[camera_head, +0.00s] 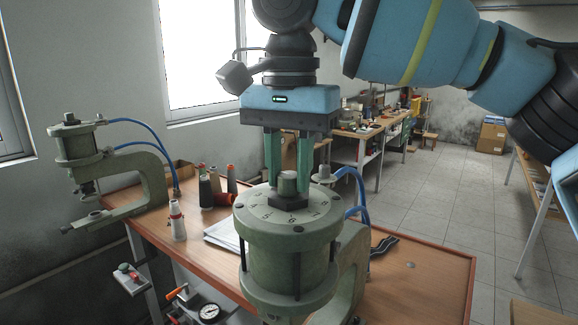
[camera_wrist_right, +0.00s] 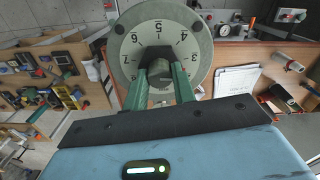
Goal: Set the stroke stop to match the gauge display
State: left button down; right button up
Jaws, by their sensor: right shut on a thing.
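The near press has a round green cylinder head (camera_head: 290,235) with a ring of numbers on its top face; the numbered face also shows in the wrist view (camera_wrist_right: 128,62). The stroke stop knob (camera_head: 289,184), with a dark hex base, stands at its centre. My right gripper (camera_head: 289,172) comes straight down from above and is shut on the knob, a green finger on each side. A small round white-faced gauge (camera_head: 209,313) sits low at the front left; its needle is too small to read. My left gripper is not in view.
A second press (camera_head: 75,145) stands at the table's left end. Blue hoses (camera_head: 361,190) rise behind the near press. The table's right part (camera_head: 430,280) is mostly clear.

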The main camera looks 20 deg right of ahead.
jog(key=n, duration=1.9)
jog(key=shift+r+n, duration=0.1)
jog(key=shift+n, duration=0.3)
jog(key=n, duration=0.6)
jog(key=shift+n, duration=0.3)
jog(key=o, duration=1)
